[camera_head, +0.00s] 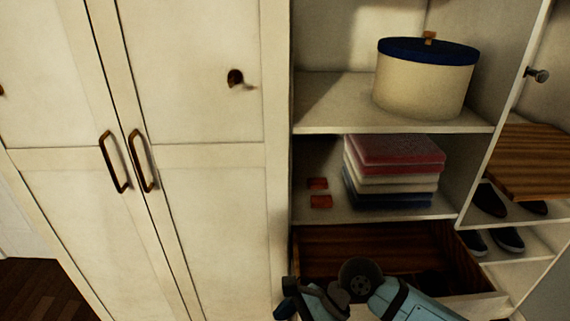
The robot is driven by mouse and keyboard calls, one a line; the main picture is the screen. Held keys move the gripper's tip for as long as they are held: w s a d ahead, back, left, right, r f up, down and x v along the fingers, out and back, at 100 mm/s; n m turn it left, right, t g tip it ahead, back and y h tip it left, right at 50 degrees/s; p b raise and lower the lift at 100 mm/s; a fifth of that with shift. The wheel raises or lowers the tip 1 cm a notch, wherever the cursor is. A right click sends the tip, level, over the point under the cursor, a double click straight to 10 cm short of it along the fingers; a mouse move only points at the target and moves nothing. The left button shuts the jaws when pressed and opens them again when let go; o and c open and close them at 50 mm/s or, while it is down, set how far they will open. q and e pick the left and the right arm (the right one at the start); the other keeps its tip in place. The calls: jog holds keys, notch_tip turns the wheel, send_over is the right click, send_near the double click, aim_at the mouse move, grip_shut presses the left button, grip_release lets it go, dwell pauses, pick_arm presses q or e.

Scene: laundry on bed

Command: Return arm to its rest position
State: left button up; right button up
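One of my arms, seemingly the right, comes in at the bottom edge from the lower right. Its blue-grey link and dark wrist joint lie in front of the open drawer (458,262). What looks like my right gripper (287,305) is at the left end of this arm, partly cut off by the bottom edge. Its fingers are dark and too unclear to tell if they are open. I see nothing held in it. My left gripper is not in view.
The white closet (220,200) has shut doors at left. A round box (422,85) stands above. Shoes (508,240) sit at right. Wooden floor (40,290) shows lower left.

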jog(key=s+a+r+m+t+y+b, duration=0.35)
jog(key=r+m+y, duration=0.35)
jog(key=m+y, duration=0.45)
jog(key=w+d+f+m+t+h+b, duration=0.1)
jog(key=w+d+f+m+t+h, duration=0.15)
jog(key=m+t, duration=0.45)
jog(key=w+d+f+m+t+h, duration=0.1)
jog(key=d+m+t+h, duration=0.2)
jog(key=m, duration=0.7)
jog(key=w+d+f+m+t+h+b, duration=0.1)
jog(key=w+d+m+t, duration=0.15)
jog(key=m+t, duration=0.5)
jog(key=s+d+f+m+g+h+b, duration=0.1)
jog(key=s+d+f+m+g+h, duration=0.2)
jog(key=s+d+f+m+h, duration=0.45)
jog(key=s+d+f+m+g+h, duration=0.2)
jog(key=d+f+m+g+h, duration=0.15)
jog(key=f+m, duration=0.8)
pick_arm(q)
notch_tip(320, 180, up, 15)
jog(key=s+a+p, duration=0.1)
jog(key=p, duration=2.6)
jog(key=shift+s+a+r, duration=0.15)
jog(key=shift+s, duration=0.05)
pick_arm(e)
notch_tip(320, 180, up, 18)
jog(key=d, duration=0.2)
jog(key=shift+s+d+f, duration=0.25)
jog(key=shift+s+d, duration=0.05)
jog(key=shift+s, duration=0.1)
